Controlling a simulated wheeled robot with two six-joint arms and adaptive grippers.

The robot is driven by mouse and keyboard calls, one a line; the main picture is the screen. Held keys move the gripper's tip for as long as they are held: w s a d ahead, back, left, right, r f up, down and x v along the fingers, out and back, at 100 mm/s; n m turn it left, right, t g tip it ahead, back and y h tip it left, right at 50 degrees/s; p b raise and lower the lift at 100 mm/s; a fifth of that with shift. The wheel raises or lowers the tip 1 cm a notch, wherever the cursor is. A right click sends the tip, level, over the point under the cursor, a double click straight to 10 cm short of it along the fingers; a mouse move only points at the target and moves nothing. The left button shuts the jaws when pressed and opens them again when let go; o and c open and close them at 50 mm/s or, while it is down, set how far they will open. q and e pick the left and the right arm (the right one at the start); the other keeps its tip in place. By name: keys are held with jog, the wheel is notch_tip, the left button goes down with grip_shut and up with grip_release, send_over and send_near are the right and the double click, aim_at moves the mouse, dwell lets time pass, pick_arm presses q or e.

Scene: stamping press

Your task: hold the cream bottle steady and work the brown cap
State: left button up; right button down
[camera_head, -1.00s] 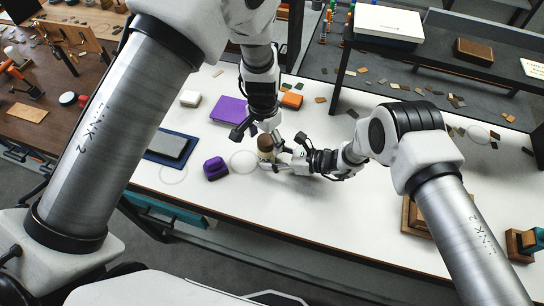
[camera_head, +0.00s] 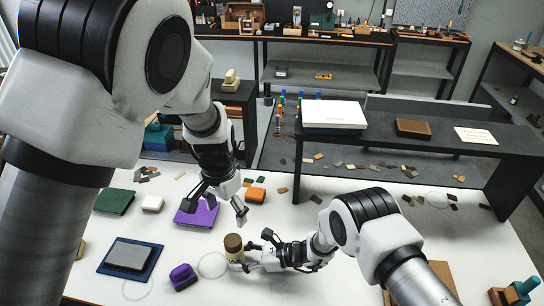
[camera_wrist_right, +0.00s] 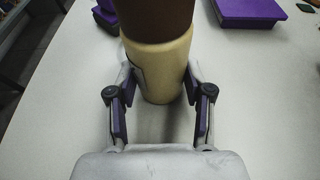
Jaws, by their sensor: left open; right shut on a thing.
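The cream bottle (camera_head: 236,257) stands upright on the white table with the brown cap (camera_head: 233,242) on its top. In the right wrist view the cream bottle (camera_wrist_right: 158,68) sits between the finger pads, and the brown cap (camera_wrist_right: 157,18) is cut off by the top edge. My right gripper (camera_head: 246,262) is shut on the bottle's body from the right. My left gripper (camera_head: 224,210) is open and empty, above and behind the cap, apart from it.
A purple block (camera_head: 183,276) and a blue tray with a grey pad (camera_head: 110,258) lie left of the bottle. A dark shelf (camera_head: 400,142) stands at the back right.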

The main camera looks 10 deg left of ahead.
jog(key=shift+c, duration=2.3)
grip_release()
jog(key=shift+f, duration=0.1)
jog(key=shift+o, duration=0.4)
jog(key=shift+w, duration=0.1)
jog(key=v, duration=1.2)
